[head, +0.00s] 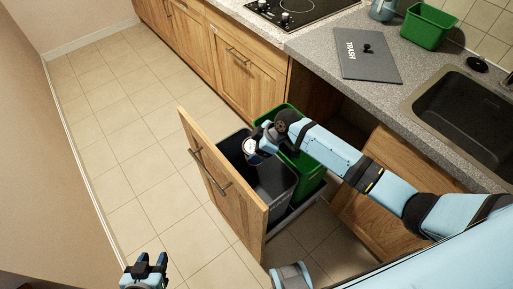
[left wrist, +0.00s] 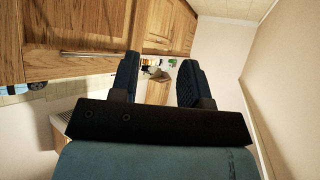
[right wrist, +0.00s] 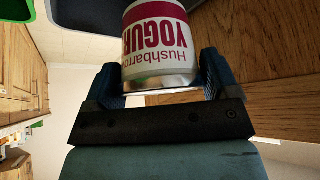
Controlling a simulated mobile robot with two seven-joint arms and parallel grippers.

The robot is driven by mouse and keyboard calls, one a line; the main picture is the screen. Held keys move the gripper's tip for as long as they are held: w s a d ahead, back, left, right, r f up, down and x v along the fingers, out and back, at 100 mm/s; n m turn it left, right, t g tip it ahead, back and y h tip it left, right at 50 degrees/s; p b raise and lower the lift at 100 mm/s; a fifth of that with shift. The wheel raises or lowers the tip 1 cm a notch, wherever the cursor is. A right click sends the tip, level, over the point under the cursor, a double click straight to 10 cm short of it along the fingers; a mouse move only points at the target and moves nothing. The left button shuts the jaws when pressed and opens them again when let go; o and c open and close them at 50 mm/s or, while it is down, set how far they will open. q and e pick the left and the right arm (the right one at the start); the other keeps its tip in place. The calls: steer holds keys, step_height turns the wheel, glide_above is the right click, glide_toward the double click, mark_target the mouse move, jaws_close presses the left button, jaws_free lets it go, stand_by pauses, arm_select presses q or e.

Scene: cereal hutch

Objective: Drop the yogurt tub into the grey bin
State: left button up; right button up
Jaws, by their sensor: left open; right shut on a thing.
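The yogurt tub (right wrist: 158,40), white with a magenta band, is between the fingers of my right gripper (right wrist: 160,80), which is shut on it. In the head view my right gripper (head: 264,138) holds the tub (head: 252,150) over the opening of the dark grey bin (head: 277,190). The grey bin stands in the pulled-out wooden drawer, beside a green bin. The bin's inside is mostly dark and partly hidden by my gripper. My left gripper (head: 150,262) is open and empty, low over the floor; its spread fingers also show in the left wrist view (left wrist: 158,85).
The drawer front (head: 222,190) stands out over the tiled floor. The green bin (head: 309,178) is right of the grey one. A grey TRASH lid (head: 366,62) and a small green container (head: 428,27) are on the counter, near the sink (head: 470,112). Floor at left is clear.

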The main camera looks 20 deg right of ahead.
step_height(320, 180, down, 4)
steer(key=b, duration=0.3)
steer(key=shift+f+b, duration=0.35)
arm_select(q)
steer(key=f, duration=0.3)
steer(key=shift+w+d+n, duration=0.3)
steer(key=shift+w+d, duration=0.05)
steer(key=shift+w, duration=0.05)
arm_select(e)
steer(key=shift+r, duration=0.1)
steer(key=o, duration=0.9)
arm_select(q)
steer(key=shift+s+a, duration=0.1)
arm_select(e)
steer(key=shift+d+r, duration=0.15)
steer(key=shift+r, duration=0.1)
arm_select(q)
steer(key=shift+r+p, duration=0.4)
steer(key=shift+p, duration=0.2)
arm_select(e)
steer(key=v, duration=1.3)
steer(key=shift+r, duration=0.1)
arm_select(q)
steer(key=shift+s+f, duration=0.1)
arm_select(e)
steer(key=shift+s, duration=0.15)
